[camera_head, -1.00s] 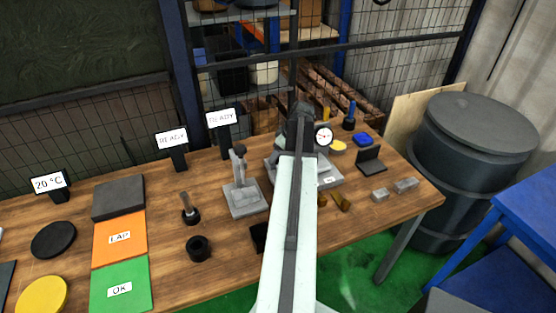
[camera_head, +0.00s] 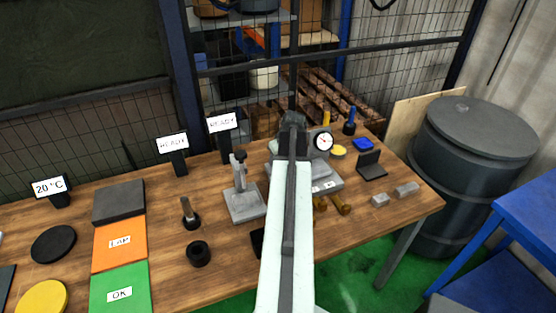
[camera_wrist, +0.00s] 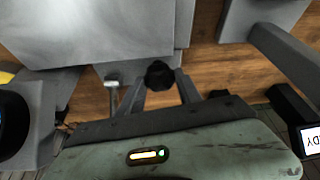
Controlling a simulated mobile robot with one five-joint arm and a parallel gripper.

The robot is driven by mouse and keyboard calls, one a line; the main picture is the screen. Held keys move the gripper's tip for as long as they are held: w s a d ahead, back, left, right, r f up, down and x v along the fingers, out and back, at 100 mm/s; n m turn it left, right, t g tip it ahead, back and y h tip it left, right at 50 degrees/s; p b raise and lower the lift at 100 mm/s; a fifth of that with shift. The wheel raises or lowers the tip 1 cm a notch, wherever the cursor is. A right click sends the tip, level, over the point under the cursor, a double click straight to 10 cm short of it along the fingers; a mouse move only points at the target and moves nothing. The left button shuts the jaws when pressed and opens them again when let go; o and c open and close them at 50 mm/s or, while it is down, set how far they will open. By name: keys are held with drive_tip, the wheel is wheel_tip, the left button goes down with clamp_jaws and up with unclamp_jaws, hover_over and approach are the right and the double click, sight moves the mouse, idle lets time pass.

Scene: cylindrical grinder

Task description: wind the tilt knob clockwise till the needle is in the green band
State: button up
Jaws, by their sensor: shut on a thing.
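The tilt knob (camera_wrist: 160,75) is a small black knob in the wrist view, between the two fingers of my gripper (camera_wrist: 162,86). My gripper is shut on it. In the head view my arm hides the knob and the fingers. The dial gauge (camera_head: 323,141) has a round white face and stands just right of my arm on a grey fixture (camera_head: 327,184). Its needle and any green band are too small to read. The gauge's face does not show clearly in the wrist view.
Left of my arm stands a grey stand (camera_head: 245,203) on the wooden bench. A black block (camera_head: 371,166), a blue piece (camera_head: 363,144) and grey blocks (camera_head: 407,189) lie to the right. A grey drum (camera_head: 465,150) is beyond the bench's right end.

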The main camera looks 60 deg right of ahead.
drive_tip(key=o, duration=1.4)
drive_tip(key=shift+c, duration=0.2)
drive_tip(key=p+v, duration=0.7)
drive_tip(key=v, duration=0.1)
drive_tip(key=shift+f, duration=0.1)
